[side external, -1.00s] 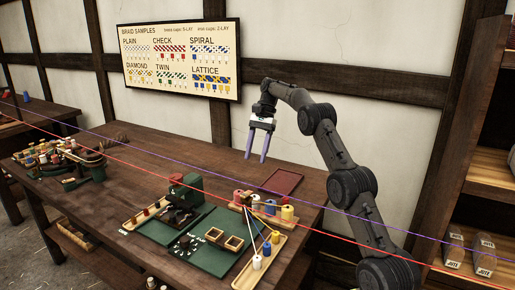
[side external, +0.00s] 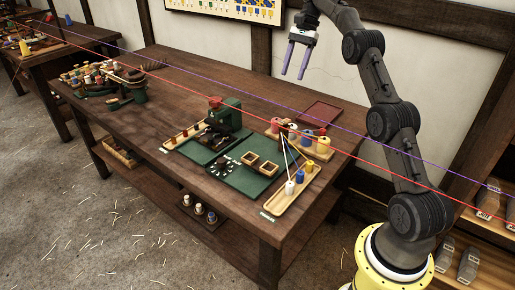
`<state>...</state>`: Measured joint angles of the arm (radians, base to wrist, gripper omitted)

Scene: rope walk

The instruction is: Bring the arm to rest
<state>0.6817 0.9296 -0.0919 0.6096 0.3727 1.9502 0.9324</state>
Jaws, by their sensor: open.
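My gripper (side external: 297,60) is open and empty, with two purple fingers pointing down. It hangs in the air above the back right part of the dark wooden table (side external: 170,90), clear of everything on it. My arm stands at the right side of the picture, and its wrist is partly cut off by the top edge.
On the table are a green machine (side external: 228,115), a green mat (side external: 245,178), a red tray (side external: 320,113), spools on a wooden rack (side external: 318,151) and a wooden tray (side external: 278,204). A red line (side external: 300,127) and a purple line (side external: 245,97) cross the view. A sample board (side external: 235,8) hangs behind.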

